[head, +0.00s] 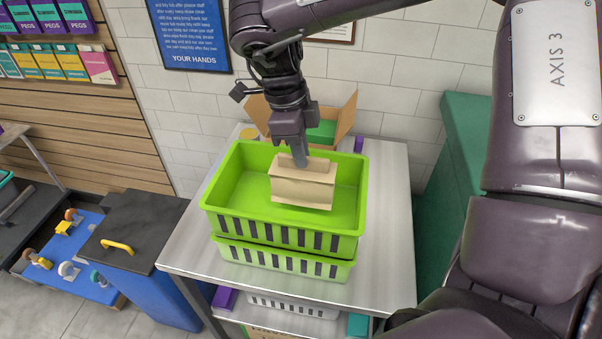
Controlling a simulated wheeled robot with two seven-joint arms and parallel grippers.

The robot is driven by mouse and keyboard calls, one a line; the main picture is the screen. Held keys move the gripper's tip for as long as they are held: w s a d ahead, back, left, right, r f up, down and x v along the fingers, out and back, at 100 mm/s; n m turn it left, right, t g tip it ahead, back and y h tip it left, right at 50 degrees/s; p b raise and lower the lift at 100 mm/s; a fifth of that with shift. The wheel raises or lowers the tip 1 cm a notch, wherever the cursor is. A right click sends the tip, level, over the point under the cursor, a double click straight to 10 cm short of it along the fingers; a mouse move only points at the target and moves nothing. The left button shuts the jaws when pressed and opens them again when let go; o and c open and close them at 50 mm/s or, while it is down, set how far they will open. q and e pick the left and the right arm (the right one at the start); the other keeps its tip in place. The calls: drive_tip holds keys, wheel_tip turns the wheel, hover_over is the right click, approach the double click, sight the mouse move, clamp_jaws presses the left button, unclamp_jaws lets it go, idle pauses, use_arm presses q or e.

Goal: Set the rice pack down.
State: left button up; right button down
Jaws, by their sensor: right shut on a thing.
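The rice pack (303,187) is a tan, brick-shaped paper packet. My right gripper (299,160) points down from above and is shut on the top of the pack. The pack is over the inside of a bright green crate (290,236), roughly upright, right of the crate's middle. I cannot tell whether its bottom touches the crate floor. The green crate is stacked on a second green crate (285,262) on a steel table (386,235). My left gripper is not in view.
An open cardboard box (345,120) with something green inside stands behind the crate. Bare steel tabletop lies right of the crates. A green cabinet (466,140) stands to the right. A dark-topped bin (133,228) stands to the left. The crate floor left of the pack is clear.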

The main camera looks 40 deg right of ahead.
sight(301, 170)
drive_tip(key=x, duration=0.3)
drive_tip(key=shift+w+a+f, duration=0.2)
drive_tip(key=shift+f, duration=0.25)
drive_tip(key=shift+w+f, duration=0.1)
drive_tip(key=shift+f, duration=0.4)
drive_tip(key=shift+f, duration=0.2)
drive_tip(key=c, duration=1.5)
unclamp_jaws()
drive_tip(key=shift+r, duration=0.1)
